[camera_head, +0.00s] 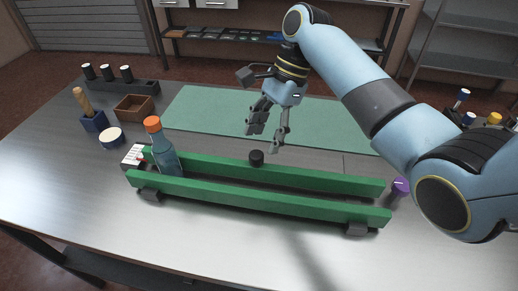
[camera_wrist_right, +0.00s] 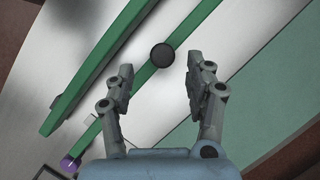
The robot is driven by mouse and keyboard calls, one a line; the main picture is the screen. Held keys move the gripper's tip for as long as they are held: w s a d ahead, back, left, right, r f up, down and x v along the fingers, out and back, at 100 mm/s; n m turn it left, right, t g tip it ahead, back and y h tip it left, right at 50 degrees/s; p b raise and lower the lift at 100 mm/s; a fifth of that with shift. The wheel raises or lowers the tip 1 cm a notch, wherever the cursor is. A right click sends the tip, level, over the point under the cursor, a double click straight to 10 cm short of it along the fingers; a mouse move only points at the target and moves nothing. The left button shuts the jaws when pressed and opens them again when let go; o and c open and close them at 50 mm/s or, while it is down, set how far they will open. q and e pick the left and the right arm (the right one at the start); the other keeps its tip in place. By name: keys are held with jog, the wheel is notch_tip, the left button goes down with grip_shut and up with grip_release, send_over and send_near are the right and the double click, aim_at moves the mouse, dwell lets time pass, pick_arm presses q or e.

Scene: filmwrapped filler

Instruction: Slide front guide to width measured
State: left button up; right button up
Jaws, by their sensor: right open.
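Two long green guide rails run side by side on the metal table. The front guide (camera_head: 255,200) is nearer the table's front edge, on dark feet. The back guide (camera_head: 310,179) lies behind it, with a round black knob (camera_head: 256,158) at its middle. A bottle with an orange cap (camera_head: 163,150) stands between the rails at their left end. My right gripper (camera_head: 268,142) is open and empty above and behind the back guide. In the right wrist view, the knob (camera_wrist_right: 162,56) shows just beyond and between the open fingers. My left gripper is not in view.
A purple-topped item (camera_head: 400,186) stands at the rails' right end. A white card (camera_head: 133,156), a round white-topped tin (camera_head: 111,137), a blue holder (camera_head: 94,121) and a brown box (camera_head: 134,107) are at left. A green mat (camera_head: 200,111) lies behind. The front strip is clear.

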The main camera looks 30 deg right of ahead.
jog(key=v, duration=0.6)
jog(key=shift+r, duration=0.3)
jog(key=shift+d, duration=0.1)
